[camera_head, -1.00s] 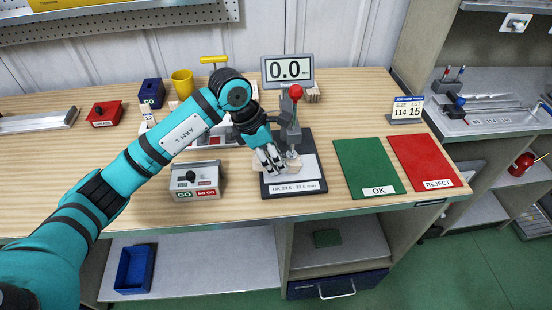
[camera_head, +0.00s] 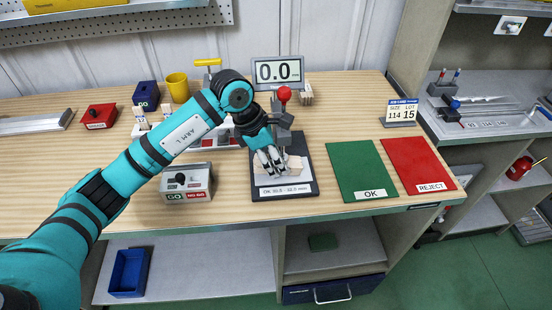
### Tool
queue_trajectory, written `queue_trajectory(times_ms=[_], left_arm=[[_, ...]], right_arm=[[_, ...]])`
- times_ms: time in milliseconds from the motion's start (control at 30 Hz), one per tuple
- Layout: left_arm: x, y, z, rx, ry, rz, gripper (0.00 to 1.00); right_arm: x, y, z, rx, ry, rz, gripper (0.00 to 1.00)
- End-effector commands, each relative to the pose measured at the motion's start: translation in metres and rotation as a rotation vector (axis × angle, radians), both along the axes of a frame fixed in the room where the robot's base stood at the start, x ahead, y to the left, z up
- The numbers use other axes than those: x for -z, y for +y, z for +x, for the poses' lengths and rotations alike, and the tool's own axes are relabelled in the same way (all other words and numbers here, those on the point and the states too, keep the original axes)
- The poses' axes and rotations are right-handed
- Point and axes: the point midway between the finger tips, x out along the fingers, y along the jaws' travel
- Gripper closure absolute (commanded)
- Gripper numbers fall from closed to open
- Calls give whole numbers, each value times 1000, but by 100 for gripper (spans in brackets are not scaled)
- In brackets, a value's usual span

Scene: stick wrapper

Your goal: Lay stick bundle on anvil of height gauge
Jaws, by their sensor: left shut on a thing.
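The height gauge (camera_head: 286,130) has a dark base with a pale plate, a grey column and a red knob (camera_head: 284,93). A display (camera_head: 278,71) behind it reads 0.0. My left gripper (camera_head: 275,170) is over the gauge base, shut on the light wooden stick bundle (camera_head: 292,165). The fingers and the gauge hide part of the bundle. I cannot tell whether the bundle touches the anvil, which is mostly hidden. My right gripper is not in view.
A green OK mat (camera_head: 360,165) and a red REJECT mat (camera_head: 416,160) lie to the right. A GO/NO GO box (camera_head: 186,182) is left of the gauge.

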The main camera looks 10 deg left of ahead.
Motion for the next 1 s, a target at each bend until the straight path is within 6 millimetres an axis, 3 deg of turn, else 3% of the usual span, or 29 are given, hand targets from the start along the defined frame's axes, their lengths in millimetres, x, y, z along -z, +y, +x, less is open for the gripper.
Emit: queue_trajectory(times_ms=[33, 833, 867, 1000], left_arm=[[8, 1, -3, 1, 14, 10, 100], [10, 1, -3, 0, 13, 10, 100], [10, 1, -3, 0, 13, 10, 57], [8, 1, -2, 0, 9, 7, 39]], right_arm=[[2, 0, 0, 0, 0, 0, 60], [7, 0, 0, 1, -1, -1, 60], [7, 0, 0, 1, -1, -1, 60], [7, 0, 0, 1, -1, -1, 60]])
